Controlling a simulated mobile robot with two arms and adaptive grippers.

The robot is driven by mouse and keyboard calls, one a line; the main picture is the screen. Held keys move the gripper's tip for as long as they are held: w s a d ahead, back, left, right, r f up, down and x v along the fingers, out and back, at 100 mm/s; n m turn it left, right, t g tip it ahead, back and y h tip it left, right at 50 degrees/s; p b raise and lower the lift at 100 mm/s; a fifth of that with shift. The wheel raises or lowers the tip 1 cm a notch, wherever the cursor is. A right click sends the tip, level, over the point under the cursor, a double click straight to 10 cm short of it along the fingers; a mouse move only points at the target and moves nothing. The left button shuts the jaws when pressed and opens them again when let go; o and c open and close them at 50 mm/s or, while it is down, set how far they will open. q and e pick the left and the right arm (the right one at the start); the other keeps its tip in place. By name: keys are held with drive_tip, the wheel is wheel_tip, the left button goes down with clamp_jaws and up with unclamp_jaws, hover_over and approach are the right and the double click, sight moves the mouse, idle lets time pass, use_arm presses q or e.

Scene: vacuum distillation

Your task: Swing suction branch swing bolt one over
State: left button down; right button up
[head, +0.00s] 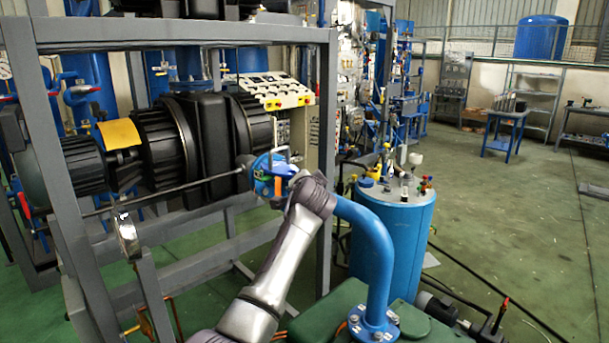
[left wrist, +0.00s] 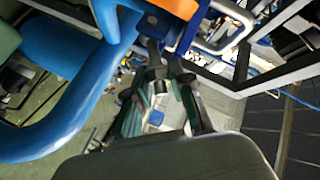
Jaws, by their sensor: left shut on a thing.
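My left gripper (head: 276,185) is at the blue suction branch flange (head: 262,165), at the end of the thick blue pipe (head: 372,250). An orange part and a pale handle-like bar show beside it. In the left wrist view the fingers of my left gripper (left wrist: 164,60) reach up to the blue and orange flange parts (left wrist: 188,30). They are closed on a small dark piece, which appears to be the swing bolt; the fingers hide most of it, so its exact tilt cannot be told. My right gripper is not in view.
A grey steel frame (head: 180,33) with black motors (head: 160,140) stands at left. A thin rod (head: 165,193) runs towards the flange. A blue tank (head: 395,225) stands behind the bent pipe, and a green housing (head: 325,312) lies below it. The floor at right is largely clear.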

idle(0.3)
use_arm(q)
drive_tip(key=c, duration=1.2)
unclamp_jaws()
drive_tip(key=shift+c, duration=0.2)
wheel_tip(320, 180, up, 10)
drive_tip(key=shift+f, duration=0.1)
